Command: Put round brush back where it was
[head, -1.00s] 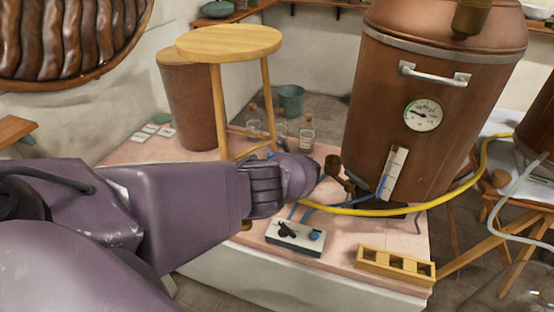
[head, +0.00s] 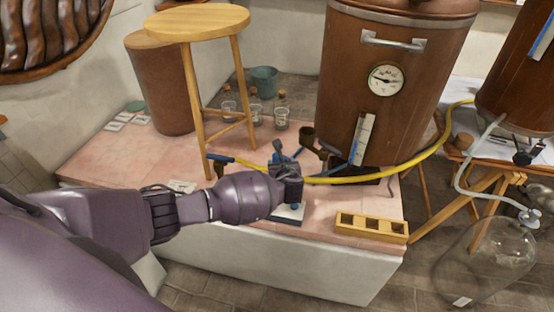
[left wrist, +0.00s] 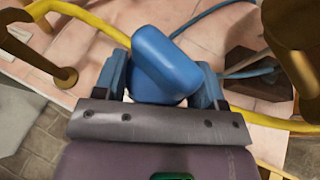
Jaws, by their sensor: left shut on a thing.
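My left gripper (head: 286,172) is above the pink-topped platform, in front of the copper still. In the left wrist view it (left wrist: 163,82) is shut on a smooth, rounded blue piece (left wrist: 165,65). I cannot tell whether this is the round brush; no bristles show. In the head view, a dark narrow shape (head: 279,149) stands up at the gripper, not clear enough to name. A small white box with a blue knob (head: 294,206) is partly hidden behind and below the gripper. My right gripper is not in view.
A wooden stool (head: 196,22) stands behind my left arm. The copper still (head: 340,100) stands on the right, with a yellow hose (head: 410,165) along its foot. A yellow slotted rack (head: 372,227) lies near the platform's front edge. Glass jars (head: 281,118) stand farther back.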

